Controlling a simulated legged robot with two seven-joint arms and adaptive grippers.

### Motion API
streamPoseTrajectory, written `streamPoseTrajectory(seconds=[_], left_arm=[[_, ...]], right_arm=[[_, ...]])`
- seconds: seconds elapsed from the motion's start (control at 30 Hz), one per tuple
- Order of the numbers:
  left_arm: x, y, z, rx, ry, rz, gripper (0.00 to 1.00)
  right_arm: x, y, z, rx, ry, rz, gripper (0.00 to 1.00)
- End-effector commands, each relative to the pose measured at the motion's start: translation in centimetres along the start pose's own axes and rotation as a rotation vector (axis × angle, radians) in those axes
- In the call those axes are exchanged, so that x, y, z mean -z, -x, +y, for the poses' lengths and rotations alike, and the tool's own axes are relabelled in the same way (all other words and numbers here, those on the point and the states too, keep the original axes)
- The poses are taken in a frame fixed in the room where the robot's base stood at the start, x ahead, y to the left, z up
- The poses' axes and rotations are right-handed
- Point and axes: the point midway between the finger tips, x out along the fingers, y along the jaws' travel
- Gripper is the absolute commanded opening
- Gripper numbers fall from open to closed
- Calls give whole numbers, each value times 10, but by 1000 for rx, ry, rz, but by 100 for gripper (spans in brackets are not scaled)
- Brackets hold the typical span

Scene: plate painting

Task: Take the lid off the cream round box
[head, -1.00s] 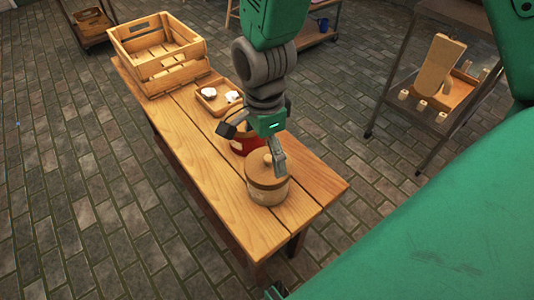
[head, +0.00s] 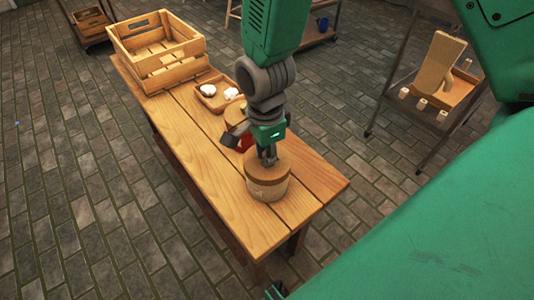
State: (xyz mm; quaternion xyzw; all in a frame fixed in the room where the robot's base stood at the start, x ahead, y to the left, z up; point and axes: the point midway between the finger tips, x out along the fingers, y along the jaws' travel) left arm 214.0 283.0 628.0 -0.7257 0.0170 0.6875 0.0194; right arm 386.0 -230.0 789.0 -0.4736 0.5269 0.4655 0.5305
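The cream round box (head: 268,189) stands upright near the front right end of the wooden table, with its round wooden lid (head: 286,162) on top. My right gripper (head: 268,158) points down from above, its fingertips at the middle of the lid. The fingers cover the lid's knob, so I cannot tell whether they are closed on it. No gap shows between lid and box. My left gripper is not clearly in view.
A red round box (head: 245,143) with a wooden lid (head: 235,113) stands close behind my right gripper, partly hidden. A small tray (head: 205,101) with white items and a slatted crate (head: 158,77) stand farther back. The table's left side (head: 215,177) is clear.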

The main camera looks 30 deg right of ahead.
Motion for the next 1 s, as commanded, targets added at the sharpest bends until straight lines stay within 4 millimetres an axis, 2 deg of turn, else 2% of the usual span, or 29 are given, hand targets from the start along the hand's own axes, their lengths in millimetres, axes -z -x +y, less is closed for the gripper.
streamPoseTrajectory(seconds=[0.37,0.47,0.8,0.9,1.0], left_arm=[[0,0,0,0,0,0,40],[0,4,0,0,0,0,40],[1,24,0,0,0,0,40],[2,27,0,0,0,0,40],[2,28,0,0,0,0,40]], right_arm=[[0,-1,5,-16,1,1,0],[0,11,4,-12,0,1,0],[0,81,3,-6,1,0,0],[0,91,3,-8,18,0,0],[0,94,2,-10,104,-1,0]])
